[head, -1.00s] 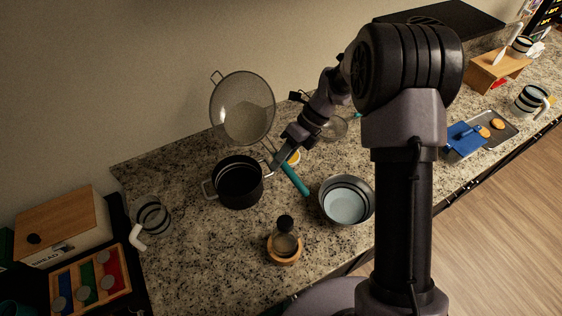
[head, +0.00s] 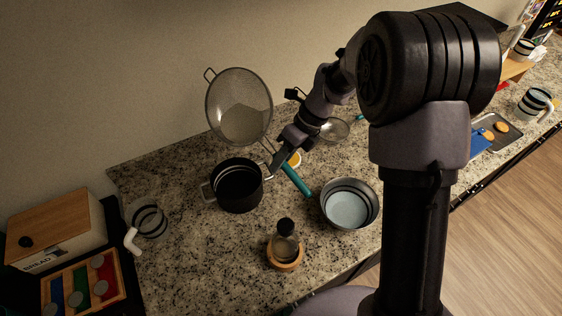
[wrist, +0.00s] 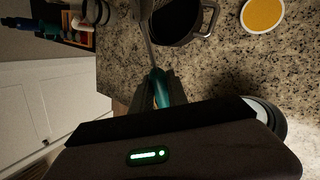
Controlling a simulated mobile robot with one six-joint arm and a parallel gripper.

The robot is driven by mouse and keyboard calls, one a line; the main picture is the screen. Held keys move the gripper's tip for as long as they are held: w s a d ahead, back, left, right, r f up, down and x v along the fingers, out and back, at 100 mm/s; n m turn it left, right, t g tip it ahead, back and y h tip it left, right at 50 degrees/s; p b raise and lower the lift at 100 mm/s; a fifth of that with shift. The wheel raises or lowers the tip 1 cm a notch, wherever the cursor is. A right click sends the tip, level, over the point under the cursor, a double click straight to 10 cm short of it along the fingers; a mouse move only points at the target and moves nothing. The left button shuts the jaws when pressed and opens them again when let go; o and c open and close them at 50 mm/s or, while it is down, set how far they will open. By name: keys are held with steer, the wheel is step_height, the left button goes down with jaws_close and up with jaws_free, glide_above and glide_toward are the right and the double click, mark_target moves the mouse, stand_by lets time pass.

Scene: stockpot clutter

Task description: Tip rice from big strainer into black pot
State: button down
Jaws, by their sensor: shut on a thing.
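The big strainer (head: 240,92) is a round mesh bowl with a teal handle (head: 296,181), held up behind and above the black pot. It is tilted steeply, its open side toward the head camera. The pale rice (head: 243,125) lies in its lower part. The black pot (head: 236,190) stands upright on the counter and looks dark and empty inside; it also shows in the wrist view (wrist: 178,20). My gripper (head: 276,168) is just right of the pot's rim. In the wrist view it is shut on the teal handle (wrist: 158,88).
A blue-grey bowl (head: 350,205) stands right of the pot, and a shaker on a wooden base (head: 285,245) in front. A striped mug (head: 148,222) is at left. A small yellow-topped dish (wrist: 262,14) and a smaller strainer (head: 334,130) lie behind my gripper.

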steer(key=shift+s+a+t+h+b, duration=0.15)
steer(key=shift+t+h+b, duration=0.55)
steer(key=shift+b, duration=1.15)
steer(key=shift+t+b, duration=0.8)
steer(key=shift+b, duration=0.75)
steer(key=shift+s+f+t+h+b, duration=0.2)
steer(key=shift+t+h+b, duration=0.1)
steer(key=shift+t+b, duration=0.45)
steer(key=shift+f+n+b, duration=0.2)
steer(key=shift+n+b, duration=0.1)
steer(key=shift+b, duration=0.3)
steer(key=shift+f+t+h+b, duration=0.2)
steer(key=shift+t+h+b, duration=0.2)
steer(key=shift+t+b, duration=0.05)
steer(key=shift+s+a+f+t+h+b, duration=0.15)
steer(key=shift+t+h+b, duration=0.25)
steer(key=shift+t+b, duration=0.35)
